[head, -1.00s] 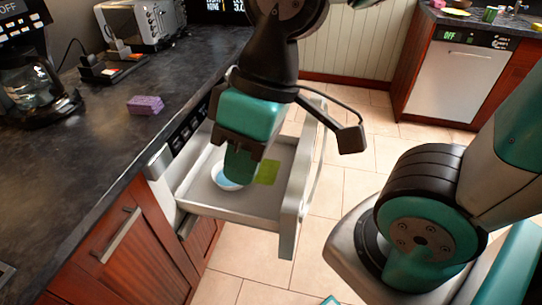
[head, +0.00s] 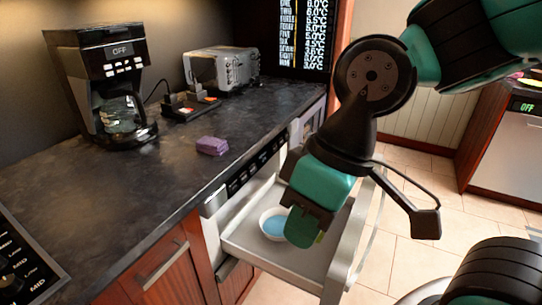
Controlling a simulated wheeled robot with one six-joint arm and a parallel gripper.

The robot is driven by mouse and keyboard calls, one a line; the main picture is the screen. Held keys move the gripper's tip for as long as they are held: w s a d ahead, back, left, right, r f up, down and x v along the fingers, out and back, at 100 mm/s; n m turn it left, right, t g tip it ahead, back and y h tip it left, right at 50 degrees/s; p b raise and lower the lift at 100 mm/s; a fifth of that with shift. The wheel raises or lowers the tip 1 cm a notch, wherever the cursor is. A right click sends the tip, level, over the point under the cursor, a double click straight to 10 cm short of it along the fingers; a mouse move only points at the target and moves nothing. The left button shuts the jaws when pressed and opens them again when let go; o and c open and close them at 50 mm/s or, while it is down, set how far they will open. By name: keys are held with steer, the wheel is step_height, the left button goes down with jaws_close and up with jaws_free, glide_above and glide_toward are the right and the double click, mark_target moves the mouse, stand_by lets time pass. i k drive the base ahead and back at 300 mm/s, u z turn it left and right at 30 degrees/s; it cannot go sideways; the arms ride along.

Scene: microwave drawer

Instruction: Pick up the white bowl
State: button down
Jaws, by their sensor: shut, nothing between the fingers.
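The white bowl (head: 267,223) with a light blue inside sits in the open microwave drawer (head: 250,250). It is partly hidden behind my gripper. My gripper (head: 302,232) points down over the drawer, just right of the bowl in the head view. Its fingers are together and nothing shows between them. I cannot tell from this view whether the fingertips touch the bowl.
On the dark counter (head: 120,200) stand a coffee maker (head: 115,80), a toaster (head: 222,70) and a purple block (head: 212,145). The drawer's raised front and handle stand right of my gripper. Tiled floor (head: 400,265) is open to the right.

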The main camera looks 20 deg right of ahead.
mark_target(272, 222)
steer(key=k, duration=0.95)
steer(key=z, duration=0.65)
steer(key=i, duration=0.6)
steer(key=z, duration=0.1)
